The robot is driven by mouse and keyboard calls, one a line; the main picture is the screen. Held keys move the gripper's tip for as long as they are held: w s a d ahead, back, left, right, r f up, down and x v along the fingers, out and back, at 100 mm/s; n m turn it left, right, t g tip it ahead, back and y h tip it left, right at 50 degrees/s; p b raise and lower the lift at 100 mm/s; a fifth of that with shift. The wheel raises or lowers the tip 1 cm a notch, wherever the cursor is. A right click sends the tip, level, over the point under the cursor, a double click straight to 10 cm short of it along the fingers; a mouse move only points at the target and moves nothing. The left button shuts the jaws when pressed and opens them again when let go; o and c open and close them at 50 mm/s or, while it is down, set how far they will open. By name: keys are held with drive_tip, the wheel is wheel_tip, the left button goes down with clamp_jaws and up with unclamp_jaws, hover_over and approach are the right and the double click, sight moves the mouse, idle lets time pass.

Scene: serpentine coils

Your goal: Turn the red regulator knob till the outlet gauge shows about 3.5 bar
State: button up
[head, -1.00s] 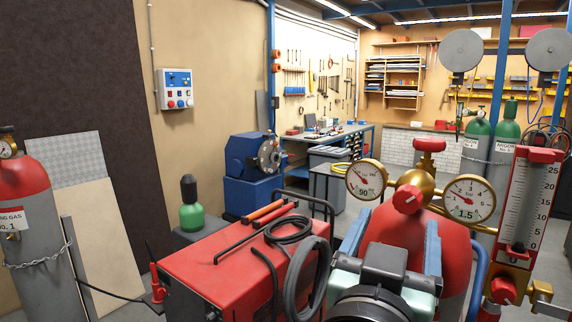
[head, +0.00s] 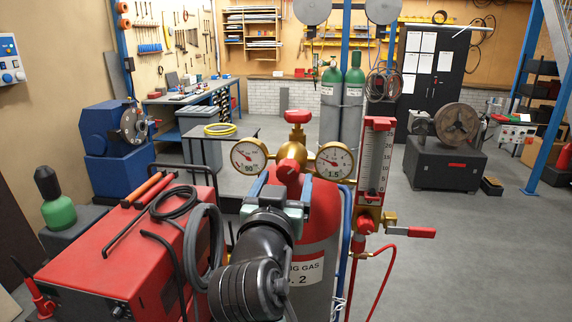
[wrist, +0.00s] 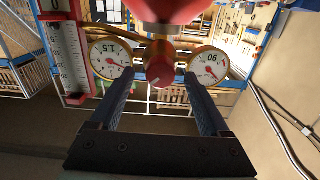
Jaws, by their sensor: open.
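The red regulator knob (head: 288,168) faces me on the brass regulator (head: 291,152), with a white mark on its face. The gauge at its right (head: 334,161) is labelled 1.5; the gauge at its left (head: 249,156) is labelled 90. My gripper (head: 282,182) is open, its two blue fingers just below and either side of the knob in the head view. The wrist view is upside down: the knob (wrist: 160,72) shows between the fingertips (wrist: 157,82), with no visible contact. I cannot tell whether the fingertips reach along its sides.
A red gas cylinder (head: 318,215) stands under the regulator. A flowmeter tube (head: 376,155) with a red-handled valve (head: 407,232) is close at the right. A red welding machine (head: 135,250) with black cables is at the left. Open floor lies to the right.

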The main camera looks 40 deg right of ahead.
drive_tip(key=shift+p+x, duration=0.3)
drive_tip(key=shift+x, duration=0.7)
clamp_jaws()
